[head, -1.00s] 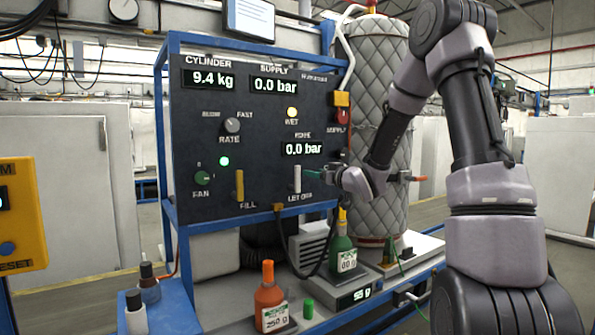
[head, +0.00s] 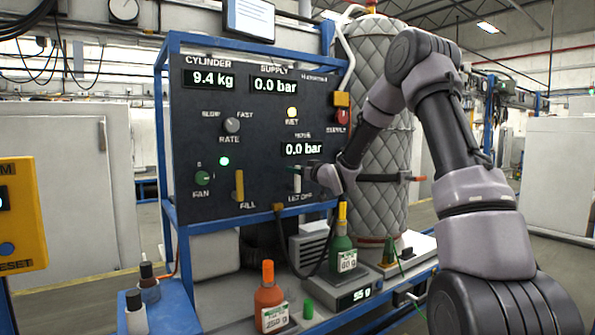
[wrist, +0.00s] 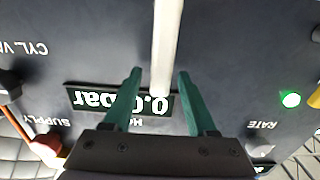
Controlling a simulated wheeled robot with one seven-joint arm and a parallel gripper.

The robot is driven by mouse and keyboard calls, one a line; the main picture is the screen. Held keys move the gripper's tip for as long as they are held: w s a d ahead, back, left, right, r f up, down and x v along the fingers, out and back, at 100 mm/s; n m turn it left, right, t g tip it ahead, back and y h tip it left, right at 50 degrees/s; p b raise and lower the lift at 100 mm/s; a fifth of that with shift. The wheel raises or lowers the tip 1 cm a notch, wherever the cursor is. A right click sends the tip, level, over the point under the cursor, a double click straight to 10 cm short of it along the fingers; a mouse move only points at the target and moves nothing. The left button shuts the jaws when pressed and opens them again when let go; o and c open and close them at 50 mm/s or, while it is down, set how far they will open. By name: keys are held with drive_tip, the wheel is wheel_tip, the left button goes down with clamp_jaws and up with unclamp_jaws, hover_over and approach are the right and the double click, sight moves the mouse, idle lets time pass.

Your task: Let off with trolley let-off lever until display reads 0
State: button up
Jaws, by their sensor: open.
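The panel (head: 260,215) carries a pale let-off lever (head: 297,185) at its lower right, above the label LET OFF. It also shows in the wrist view as a pale bar (wrist: 166,45). My gripper (head: 306,172) is at this lever. In the wrist view my gripper (wrist: 159,74) has its two green fingers apart, one on either side of the lever, with gaps showing. The hose display (head: 305,149) reads 0.0 bar and appears upside down in the wrist view. The supply display (head: 274,85) also reads 0.0 bar. The cylinder display (head: 209,79) reads 9.4 kg.
A yellow fill lever (head: 240,186) and a lit green lamp (head: 224,161) are left of the let-off lever. A quilted cylinder (head: 375,220) stands behind my arm. A green bottle (head: 343,256) and an orange bottle (head: 269,300) stand below on the bench.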

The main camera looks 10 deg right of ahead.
clamp_jaws()
idle(1.4)
